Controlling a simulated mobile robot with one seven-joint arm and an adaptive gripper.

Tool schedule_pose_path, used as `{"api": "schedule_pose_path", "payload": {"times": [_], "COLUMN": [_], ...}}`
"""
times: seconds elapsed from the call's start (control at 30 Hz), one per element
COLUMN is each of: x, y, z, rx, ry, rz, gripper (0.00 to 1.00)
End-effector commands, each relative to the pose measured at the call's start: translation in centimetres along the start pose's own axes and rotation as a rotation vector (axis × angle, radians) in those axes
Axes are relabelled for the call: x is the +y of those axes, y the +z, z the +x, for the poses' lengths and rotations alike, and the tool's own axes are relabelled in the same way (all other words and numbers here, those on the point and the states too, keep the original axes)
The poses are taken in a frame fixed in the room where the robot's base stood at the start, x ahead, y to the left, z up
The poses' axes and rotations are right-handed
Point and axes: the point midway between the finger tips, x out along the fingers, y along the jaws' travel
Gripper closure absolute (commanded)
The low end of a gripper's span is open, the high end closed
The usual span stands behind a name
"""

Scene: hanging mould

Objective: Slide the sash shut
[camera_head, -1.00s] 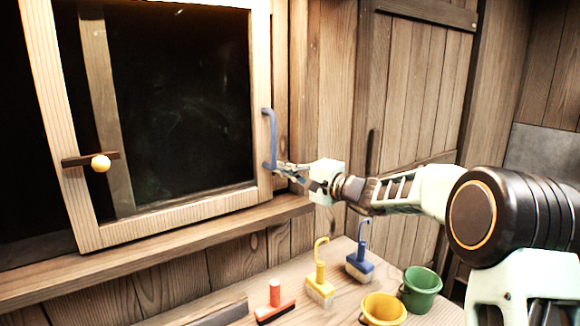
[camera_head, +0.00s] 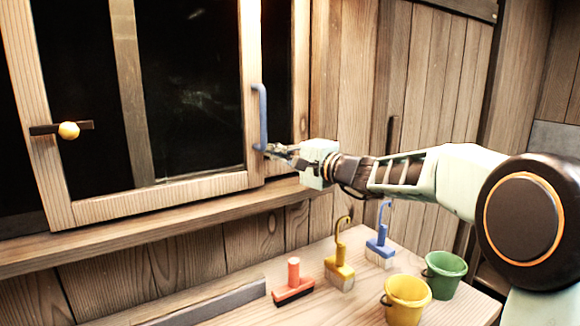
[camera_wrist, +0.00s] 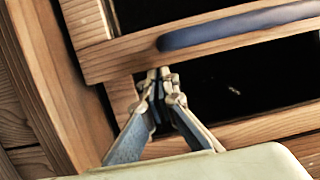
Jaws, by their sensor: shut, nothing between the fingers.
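The sash (camera_head: 150,203) is a light wooden frame around dark glass, standing in the window opening, with a dark gap between its right stile and the right jamb. A blue bar handle (camera_head: 262,118) is upright on that stile. A yellow knob (camera_head: 69,130) on a dark bar sits at the left stile. My gripper (camera_head: 268,150) is shut and empty beside the handle's lower end. In the wrist view, my fingertips (camera_wrist: 160,75) are at the sash's outer edge, beside the blue handle (camera_wrist: 240,25) and not around it; I cannot tell whether they touch.
Below the sill (camera_head: 150,230), a wooden table (camera_head: 345,308) holds a red-handled tool (camera_head: 294,275), a yellow brush (camera_head: 340,268), a blue brush (camera_head: 381,245), a yellow bucket (camera_head: 406,302) and a green bucket (camera_head: 444,276). Dark open space shows left of the sash.

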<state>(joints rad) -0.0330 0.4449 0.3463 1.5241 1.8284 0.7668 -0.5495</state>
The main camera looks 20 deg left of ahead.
Motion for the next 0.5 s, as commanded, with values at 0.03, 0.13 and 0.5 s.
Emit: {"api": "schedule_pose_path", "payload": {"times": [0.03, 0.13, 0.5], "x": [1.0, 0.9, 0.7], "y": [1.3, 3.3, 11.8], "z": [0.3, 0.8, 2.9], "rx": [-0.003, -0.001, -0.004], "ry": [-0.002, -0.002, -0.003], "rz": [-0.005, -0.005, -0.003], "gripper": [1.0, 1.0, 1.0]}}
